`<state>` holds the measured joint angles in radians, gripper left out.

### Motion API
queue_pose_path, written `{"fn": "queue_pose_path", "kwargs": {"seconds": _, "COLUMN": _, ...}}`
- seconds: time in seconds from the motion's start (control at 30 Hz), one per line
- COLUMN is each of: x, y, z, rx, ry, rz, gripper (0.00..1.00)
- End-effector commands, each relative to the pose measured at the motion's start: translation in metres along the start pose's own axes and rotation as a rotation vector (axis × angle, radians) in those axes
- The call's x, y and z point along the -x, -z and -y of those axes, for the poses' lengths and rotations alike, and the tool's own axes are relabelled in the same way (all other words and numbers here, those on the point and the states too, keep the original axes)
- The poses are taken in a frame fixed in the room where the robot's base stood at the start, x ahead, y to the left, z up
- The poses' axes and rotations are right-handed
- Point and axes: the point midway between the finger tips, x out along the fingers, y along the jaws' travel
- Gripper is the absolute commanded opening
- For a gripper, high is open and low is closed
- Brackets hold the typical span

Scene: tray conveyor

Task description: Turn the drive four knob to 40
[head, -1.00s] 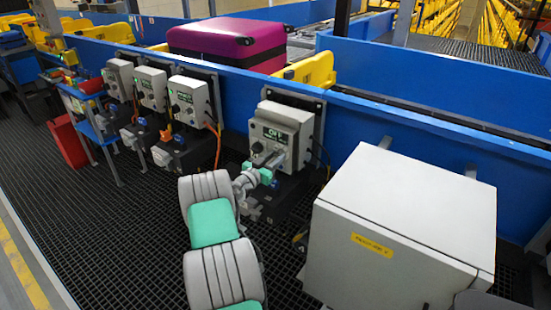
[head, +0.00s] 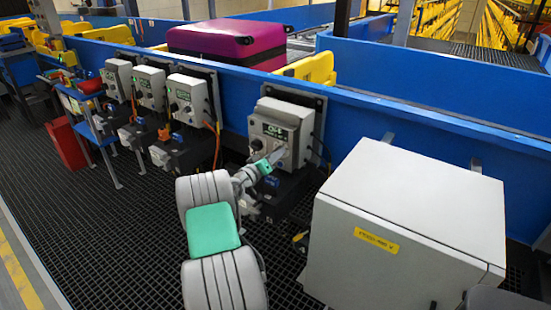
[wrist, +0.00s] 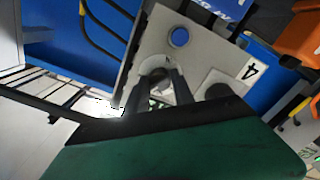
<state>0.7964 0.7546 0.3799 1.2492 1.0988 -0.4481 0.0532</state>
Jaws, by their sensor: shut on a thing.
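The drive four unit (head: 295,117) is the nearest grey control box on the blue conveyor side, with a lit green display (head: 275,131) whose digits I cannot read surely. In the wrist view its pale panel (wrist: 207,58) carries a printed 4 (wrist: 250,71). My gripper (head: 279,154) reaches the lower front of this box. In the wrist view my gripper (wrist: 161,82) has one finger on each side of the knob (wrist: 158,73), shut on it. The knob is partly hidden by the fingers, and its pointer setting cannot be read.
Three similar control boxes (head: 187,97) stand in a row to the left. A large white cabinet (head: 410,205) stands close on the right of my arm. A purple suitcase (head: 225,41) lies on the conveyor behind. Open dark grating (head: 90,235) lies at left.

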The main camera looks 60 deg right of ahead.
Motion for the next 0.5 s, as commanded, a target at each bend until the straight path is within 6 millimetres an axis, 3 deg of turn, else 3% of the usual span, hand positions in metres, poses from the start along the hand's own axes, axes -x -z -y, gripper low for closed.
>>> {"fn": "queue_pose_path", "kwargs": {"seconds": 0.5, "x": 0.0002, "y": 0.0001, "z": -0.0005, "rx": 0.488, "ry": 0.001, "rz": 0.000, "gripper": 0.00}}
